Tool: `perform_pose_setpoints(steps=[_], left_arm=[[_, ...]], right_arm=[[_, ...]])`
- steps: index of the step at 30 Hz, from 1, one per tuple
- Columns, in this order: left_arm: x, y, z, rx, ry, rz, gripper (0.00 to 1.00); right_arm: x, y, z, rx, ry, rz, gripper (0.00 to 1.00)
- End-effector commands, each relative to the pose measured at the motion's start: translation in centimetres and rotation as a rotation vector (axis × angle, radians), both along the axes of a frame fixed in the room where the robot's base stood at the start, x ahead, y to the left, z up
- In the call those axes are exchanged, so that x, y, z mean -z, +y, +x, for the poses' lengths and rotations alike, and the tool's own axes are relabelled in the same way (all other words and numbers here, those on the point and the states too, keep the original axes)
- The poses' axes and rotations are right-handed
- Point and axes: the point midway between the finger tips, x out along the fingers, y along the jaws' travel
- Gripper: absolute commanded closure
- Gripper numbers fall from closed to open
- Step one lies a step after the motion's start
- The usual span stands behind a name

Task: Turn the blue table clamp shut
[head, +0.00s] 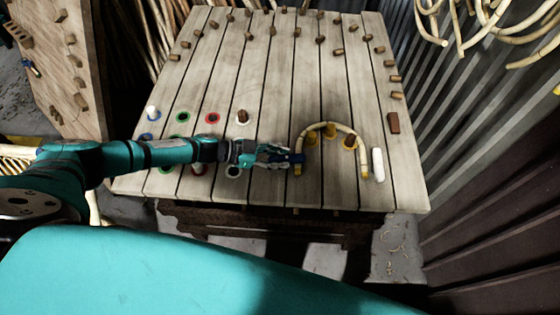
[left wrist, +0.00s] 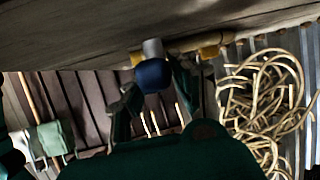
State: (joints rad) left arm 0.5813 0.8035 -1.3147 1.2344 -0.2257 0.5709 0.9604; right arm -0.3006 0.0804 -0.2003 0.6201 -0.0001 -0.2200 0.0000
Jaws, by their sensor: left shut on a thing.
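The blue table clamp (head: 298,158) is by the left foot of the bent rattan cane (head: 345,128), near the front edge of the table. My left gripper (head: 288,158) reaches it from the left and hides part of it in the head view. In the left wrist view the clamp's round blue knob (left wrist: 153,76), on a short grey stem, sits between the fingers of my left gripper (left wrist: 158,84). The gripper is shut on the knob. My right gripper is not in view.
The slatted wooden table (head: 270,95) carries several wooden pegs along its far part and coloured rings at the left. Yellow-brown blocks (head: 330,132) stand inside the cane's arch. A white cylinder (head: 378,164) lies to its right. Loose rattan (head: 475,22) hangs by the corrugated wall.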

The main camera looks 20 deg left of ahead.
Motion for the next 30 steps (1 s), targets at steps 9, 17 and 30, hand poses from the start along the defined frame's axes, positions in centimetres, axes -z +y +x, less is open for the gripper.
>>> perform_pose_setpoints(steps=[9, 17, 30], left_arm=[[0.1, 0.1, 0.5, 0.147, -0.002, 0.000, 1.00], [0.0, 0.1, 0.5, 0.187, -0.002, 0.000, 1.00], [-0.1, 0.0, 0.4, 0.191, -0.004, -0.001, 0.65]], right_arm=[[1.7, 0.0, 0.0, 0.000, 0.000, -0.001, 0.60], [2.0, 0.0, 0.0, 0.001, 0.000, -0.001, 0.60], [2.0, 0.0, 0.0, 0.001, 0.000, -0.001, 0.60]])
